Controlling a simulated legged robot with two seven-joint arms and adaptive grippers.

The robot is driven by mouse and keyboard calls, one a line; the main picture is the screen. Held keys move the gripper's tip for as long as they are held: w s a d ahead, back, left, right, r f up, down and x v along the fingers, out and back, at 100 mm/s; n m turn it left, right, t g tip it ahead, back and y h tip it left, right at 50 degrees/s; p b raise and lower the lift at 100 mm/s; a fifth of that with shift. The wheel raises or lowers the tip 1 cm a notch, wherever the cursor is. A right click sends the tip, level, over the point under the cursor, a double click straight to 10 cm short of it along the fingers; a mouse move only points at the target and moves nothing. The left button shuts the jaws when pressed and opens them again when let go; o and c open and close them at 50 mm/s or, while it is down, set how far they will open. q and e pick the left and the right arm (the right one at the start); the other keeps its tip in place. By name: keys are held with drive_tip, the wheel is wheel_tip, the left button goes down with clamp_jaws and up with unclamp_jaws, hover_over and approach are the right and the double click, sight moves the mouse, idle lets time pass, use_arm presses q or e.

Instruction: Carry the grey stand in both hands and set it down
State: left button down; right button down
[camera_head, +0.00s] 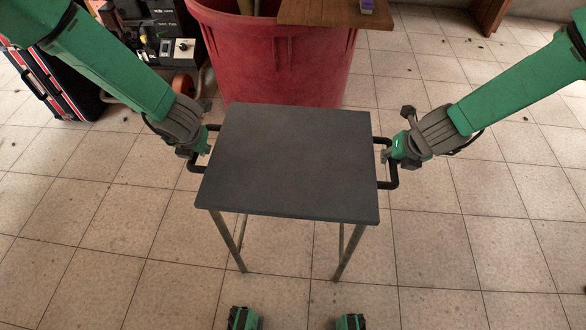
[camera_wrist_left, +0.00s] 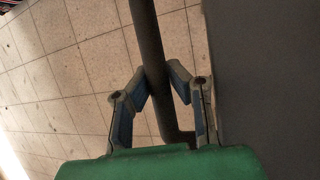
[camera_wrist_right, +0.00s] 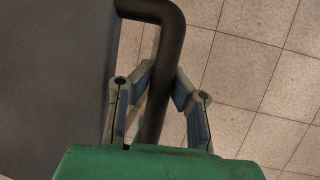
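The grey stand (camera_head: 290,160) is in front of me, with a flat dark top, thin metal legs and a black bar handle on each side. My left gripper (camera_head: 204,142) is at the left handle (camera_head: 193,165). In the left wrist view its fingers (camera_wrist_left: 160,75) close on both sides of the bar (camera_wrist_left: 148,40). My right gripper (camera_head: 388,152) is at the right handle (camera_head: 393,178). In the right wrist view its fingers (camera_wrist_right: 164,78) close on both sides of that bar (camera_wrist_right: 170,45). The top looks roughly level. I cannot tell whether the legs touch the floor.
A large red tub (camera_head: 280,55) stands just behind the stand, with a wooden board (camera_head: 335,13) across its top. A shelf with tools (camera_head: 165,45) and a black-and-red case (camera_head: 50,85) are at the back left.

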use_arm(q)
drive_tip(key=shift+w+r, duration=0.15)
use_arm(e)
drive_tip(key=shift+w+r, duration=0.1)
drive_tip(key=shift+w, duration=0.05)
use_arm(q)
drive_tip(key=shift+r, duration=0.1)
use_arm(e)
drive_tip(key=shift+r, duration=0.15)
